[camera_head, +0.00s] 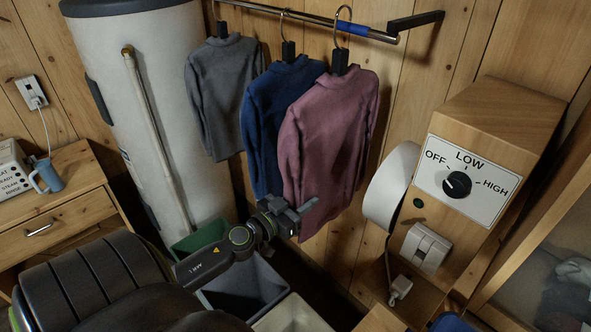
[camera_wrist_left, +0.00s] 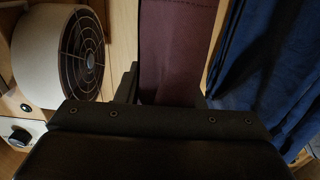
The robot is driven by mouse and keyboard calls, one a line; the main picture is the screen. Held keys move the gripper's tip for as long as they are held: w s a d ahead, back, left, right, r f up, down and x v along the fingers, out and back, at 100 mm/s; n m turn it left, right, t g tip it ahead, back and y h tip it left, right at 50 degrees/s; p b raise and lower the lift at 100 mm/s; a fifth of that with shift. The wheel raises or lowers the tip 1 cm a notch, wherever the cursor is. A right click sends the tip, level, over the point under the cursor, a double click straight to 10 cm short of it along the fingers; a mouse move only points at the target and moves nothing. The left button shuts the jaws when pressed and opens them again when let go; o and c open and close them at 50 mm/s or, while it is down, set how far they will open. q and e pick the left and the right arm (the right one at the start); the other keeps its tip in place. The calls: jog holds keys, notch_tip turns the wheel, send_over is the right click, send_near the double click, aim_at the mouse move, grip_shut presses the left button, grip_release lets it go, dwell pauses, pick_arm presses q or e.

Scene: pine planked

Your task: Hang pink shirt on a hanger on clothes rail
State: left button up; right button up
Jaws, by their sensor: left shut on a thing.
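The pink shirt (camera_head: 330,130) hangs upright on a black hanger (camera_head: 340,62), the rightmost of three garments. The hanger's hook loops at the clothes rail (camera_head: 300,17) beside a blue band (camera_head: 352,29); whether it bears on the rail is hard to tell. My left gripper (camera_head: 304,212) is at the shirt's lower front. In the left wrist view, the pink shirt (camera_wrist_left: 178,50) shows dark maroon between the fingers of the gripper (camera_wrist_left: 168,92), which is shut on it. The exact grip point is hidden. My right gripper is not in view.
A blue shirt (camera_head: 270,115) and a grey shirt (camera_head: 222,90) hang to the left. A white fan (camera_head: 390,185) and a wooden control box (camera_head: 480,150) stand close on the right. A tall white tank (camera_head: 150,100) stands left. Bins, including a grey one (camera_head: 250,285), are below.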

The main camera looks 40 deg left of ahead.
aim_at(313, 193)
pick_arm(q)
jog(key=shift+w+d+r+p, duration=0.15)
jog(key=shift+w+p, duration=0.3)
jog(key=shift+w, duration=1.35)
notch_tip(313, 193, down, 3)
jog(key=b, duration=0.3)
jog(key=shift+s, duration=0.1)
jog(key=o, duration=1.3)
jog(key=shift+c, duration=0.2)
